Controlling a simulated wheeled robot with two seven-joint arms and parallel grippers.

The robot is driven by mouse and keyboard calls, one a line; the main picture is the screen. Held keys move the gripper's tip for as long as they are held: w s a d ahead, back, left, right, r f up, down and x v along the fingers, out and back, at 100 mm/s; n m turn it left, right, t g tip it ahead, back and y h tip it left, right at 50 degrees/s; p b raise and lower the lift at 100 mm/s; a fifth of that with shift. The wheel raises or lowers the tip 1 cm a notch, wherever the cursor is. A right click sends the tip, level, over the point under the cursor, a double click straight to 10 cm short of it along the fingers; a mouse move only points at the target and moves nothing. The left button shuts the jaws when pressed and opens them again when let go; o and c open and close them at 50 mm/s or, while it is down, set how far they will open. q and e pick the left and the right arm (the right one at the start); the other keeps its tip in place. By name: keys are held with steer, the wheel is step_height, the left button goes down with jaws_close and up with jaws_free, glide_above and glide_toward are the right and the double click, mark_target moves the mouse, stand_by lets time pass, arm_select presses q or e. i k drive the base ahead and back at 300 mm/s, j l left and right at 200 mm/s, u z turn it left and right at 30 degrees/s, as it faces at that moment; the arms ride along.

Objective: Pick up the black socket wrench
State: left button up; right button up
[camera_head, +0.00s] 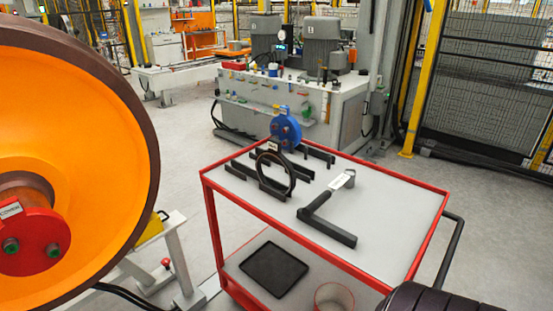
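The black socket wrench (327,228) looks like an L-shaped dark tool lying on the grey top of the red cart (384,210). Its thick black bar points toward the front right, and a thinner arm runs back toward a pale label and a grey end piece. It lies to the right of a black ring (292,178) and nothing covers it. Neither of my grippers shows in the head view.
Black bars and a blue round part (286,131) stand at the cart's back left. A large orange wheel (84,125) fills the left side. A black tray (273,269) lies on the lower shelf. A dark ribbed shape (428,299) covers the bottom right corner.

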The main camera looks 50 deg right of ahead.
mark_target(347, 180)
steer(key=z, duration=1.95)
steer(key=i+l, duration=0.1)
steer(key=l, duration=0.5)
steer(key=l+u, duration=0.25)
steer(key=u, duration=0.15)
steer(key=i+l+u, duration=0.1)
steer(key=l+u, duration=0.5)
steer(key=u, duration=0.2)
